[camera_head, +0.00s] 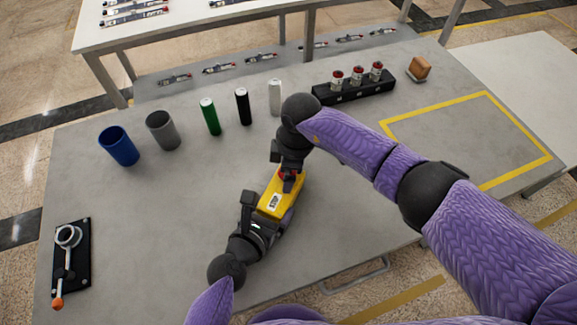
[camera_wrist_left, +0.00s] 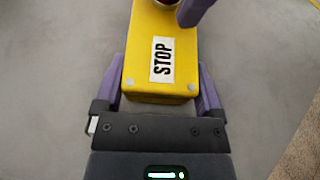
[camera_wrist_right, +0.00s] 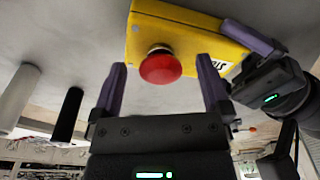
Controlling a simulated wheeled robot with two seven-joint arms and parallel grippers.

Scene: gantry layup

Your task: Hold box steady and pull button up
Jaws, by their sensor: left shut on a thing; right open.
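The yellow box (camera_head: 271,204) with a STOP label lies on the grey table near its front middle. My left gripper (camera_wrist_left: 160,88) is shut on the box, one finger against each side at the STOP end (camera_wrist_left: 160,60). The red mushroom button (camera_wrist_right: 160,66) sits on the box's far end, partly hidden in the head view. My right gripper (camera_wrist_right: 161,72) is open, its fingers on either side of the button with a visible gap each side. The right wrist view cannot tell how deep the fingers reach around it. A right finger also shows at the top of the left wrist view.
A blue cup (camera_head: 119,147), a grey cup (camera_head: 162,131) and green, black and white cylinders stand behind. A black rack (camera_head: 354,91) with red-topped parts and a brown block (camera_head: 420,67) are at the back right. A lever fixture (camera_head: 70,260) is at the left.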

